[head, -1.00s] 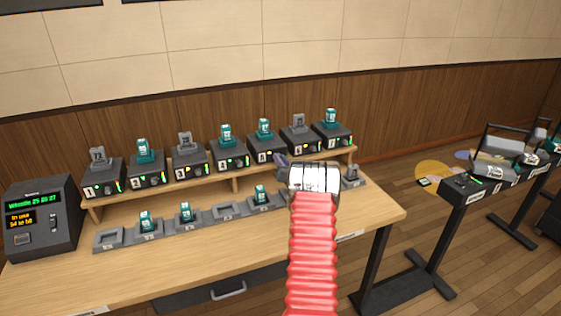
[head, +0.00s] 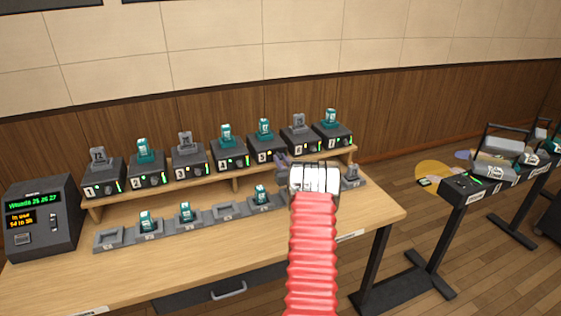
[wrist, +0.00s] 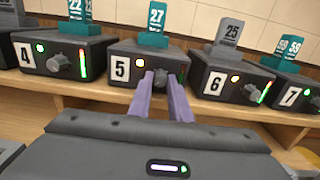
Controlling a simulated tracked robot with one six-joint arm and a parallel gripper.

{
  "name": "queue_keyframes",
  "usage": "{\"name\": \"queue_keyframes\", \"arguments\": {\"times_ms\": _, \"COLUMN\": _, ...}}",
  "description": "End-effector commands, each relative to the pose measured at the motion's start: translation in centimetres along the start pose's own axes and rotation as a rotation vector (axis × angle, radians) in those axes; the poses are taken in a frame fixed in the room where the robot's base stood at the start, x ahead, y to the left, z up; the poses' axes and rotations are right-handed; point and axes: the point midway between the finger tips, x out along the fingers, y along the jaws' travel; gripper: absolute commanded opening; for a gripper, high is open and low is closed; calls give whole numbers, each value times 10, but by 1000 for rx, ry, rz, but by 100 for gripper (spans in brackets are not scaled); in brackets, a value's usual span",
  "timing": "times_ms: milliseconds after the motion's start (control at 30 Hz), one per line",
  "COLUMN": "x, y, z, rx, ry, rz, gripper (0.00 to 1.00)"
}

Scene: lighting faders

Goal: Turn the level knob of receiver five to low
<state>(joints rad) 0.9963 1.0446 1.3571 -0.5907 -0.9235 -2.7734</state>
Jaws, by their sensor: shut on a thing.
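Receiver five (wrist: 121,68) is a dark box with a white "5" label, a small light, and a teal pack marked 27 (wrist: 156,24) on top. The fingers hide part of the knob and the level bar. In the head view my gripper (head: 281,159) shows only partly.
Receiver four (wrist: 62,62) stands close on the left and receiver six (wrist: 231,78) close on the right. A wooden shelf (head: 95,210) carries the row. Charging slots (head: 225,211) line the desk below. A display console (head: 40,217) stands at the far left.

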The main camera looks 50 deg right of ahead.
Motion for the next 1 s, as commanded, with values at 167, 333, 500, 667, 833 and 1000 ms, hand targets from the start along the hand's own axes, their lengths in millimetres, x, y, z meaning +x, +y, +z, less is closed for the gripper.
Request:
{"name": "queue_keyframes", "arguments": {"times_ms": 167, "x": -1, "y": 4, "z": -8, "rx": 3, "ry": 14, "rz": 5, "gripper": 24}}
{"name": "queue_keyframes", "arguments": {"times_ms": 333, "x": -1, "y": 2, "z": -5, "rx": 2, "ry": 8, "rz": 3, "gripper": 25}}
{"name": "queue_keyframes", "arguments": {"times_ms": 500, "x": -2, "y": 1, "z": -3, "rx": 2, "ry": 5, "rz": 1, "gripper": 25}}
{"name": "queue_keyframes", "arguments": {"times_ms": 667, "x": -10, "y": 0, "z": -2, "rx": 2, "ry": 4, "rz": 0, "gripper": 25}}
{"name": "queue_keyframes", "arguments": {"times_ms": 833, "x": -28, "y": 0, "z": -2, "rx": 3, "ry": 5, "rz": -1, "gripper": 25}}
{"name": "queue_keyframes", "arguments": {"times_ms": 1000, "x": -50, "y": 0, "z": -2, "rx": 3, "ry": 6, "rz": 0, "gripper": 25}}
